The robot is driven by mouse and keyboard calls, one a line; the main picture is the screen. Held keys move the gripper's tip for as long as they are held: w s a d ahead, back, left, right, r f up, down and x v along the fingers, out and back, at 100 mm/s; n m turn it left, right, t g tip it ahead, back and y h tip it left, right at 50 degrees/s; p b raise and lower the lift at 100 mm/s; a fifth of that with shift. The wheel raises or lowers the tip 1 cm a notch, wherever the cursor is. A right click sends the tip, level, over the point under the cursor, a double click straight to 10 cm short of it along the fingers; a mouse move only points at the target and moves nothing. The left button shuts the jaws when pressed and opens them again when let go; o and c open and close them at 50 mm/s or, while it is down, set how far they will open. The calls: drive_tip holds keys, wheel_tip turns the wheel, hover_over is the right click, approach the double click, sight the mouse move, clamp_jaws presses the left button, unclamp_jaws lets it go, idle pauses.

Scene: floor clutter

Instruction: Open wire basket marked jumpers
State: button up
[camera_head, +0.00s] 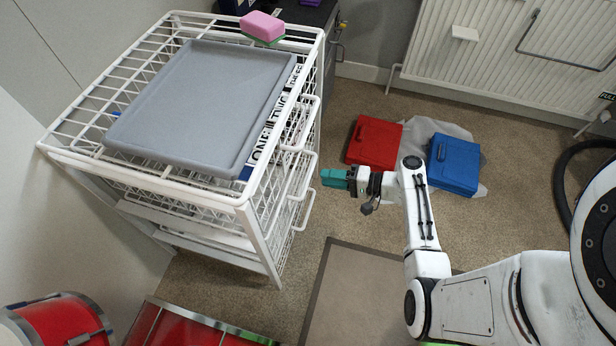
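A white wire basket unit (262,210) stands at the left, with several drawers stacked in its frame. Its pull handles show on the right side, an upper one (304,170) and a lower one (306,212). The baskets look pushed in. No marking reading "jumpers" can be made out. My gripper (328,178), with teal fingers, is just right of the handles and appears apart from them. It points left toward the unit. The fingers look like one block, so I cannot tell whether they are open or shut.
A grey tray (205,100) lies on top of the unit, over a lettered plate (272,130), beside a pink sponge (262,26). Red (374,142) and blue (454,165) cases lie on the carpet behind my arm. A radiator (500,60) lines the back wall. A mat (355,295) lies in front.

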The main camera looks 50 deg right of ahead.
sight(310, 175)
drive_tip(key=b+x, duration=0.1)
drive_tip(key=x, duration=0.5)
drive_tip(key=shift+w+a, duration=0.1)
drive_tip(key=shift+w, duration=0.1)
drive_tip(key=shift+c, duration=0.4)
clamp_jaws()
